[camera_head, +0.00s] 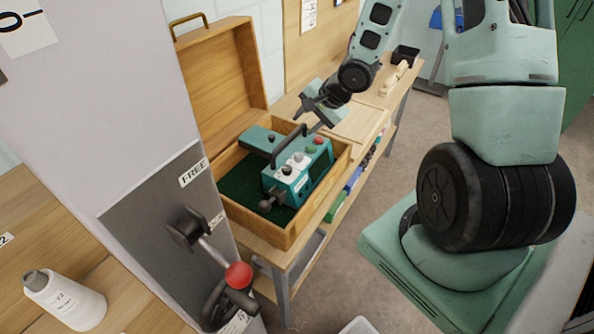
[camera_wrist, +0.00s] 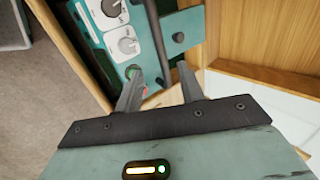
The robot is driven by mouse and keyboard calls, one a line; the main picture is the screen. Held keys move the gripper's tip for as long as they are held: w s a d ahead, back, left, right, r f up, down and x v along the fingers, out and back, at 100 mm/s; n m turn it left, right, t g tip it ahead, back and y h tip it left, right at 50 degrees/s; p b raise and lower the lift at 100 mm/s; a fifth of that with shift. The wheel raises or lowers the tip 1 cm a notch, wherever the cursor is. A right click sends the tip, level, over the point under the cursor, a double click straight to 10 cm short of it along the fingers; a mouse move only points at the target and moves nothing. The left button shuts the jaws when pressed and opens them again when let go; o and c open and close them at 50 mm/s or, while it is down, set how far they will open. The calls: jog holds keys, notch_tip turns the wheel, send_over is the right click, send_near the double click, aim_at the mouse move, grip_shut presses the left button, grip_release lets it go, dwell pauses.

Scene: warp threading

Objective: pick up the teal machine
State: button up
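The teal machine (camera_head: 298,178) sits in an open wooden box (camera_head: 283,236) with a dark green lining. It has a black carrying handle (camera_head: 289,143), pale dials and red and green buttons. My gripper (camera_head: 318,120) is just above the machine's far right end, close to the handle. In the wrist view, my gripper (camera_wrist: 160,76) has its two fingers apart with nothing clamped between them. Part of the teal machine (camera_wrist: 117,47) shows beyond the fingertips. Its dark handle passes near the gap between them; I cannot tell if they touch.
The box lid (camera_head: 222,85) stands open behind. The box is on a wooden bench (camera_head: 393,97) with a black tray (camera_head: 405,56) at its far end. A grey panel with a red-knobbed lever (camera_head: 238,275) stands at front left, by a white spool (camera_head: 66,302). Open floor lies right of the bench.

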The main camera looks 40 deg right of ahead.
aim_at(290, 136)
jog(key=x, duration=1)
jog(key=shift+w+f, duration=0.15)
grip_shut()
dwell(0.5)
dwell(0.7)
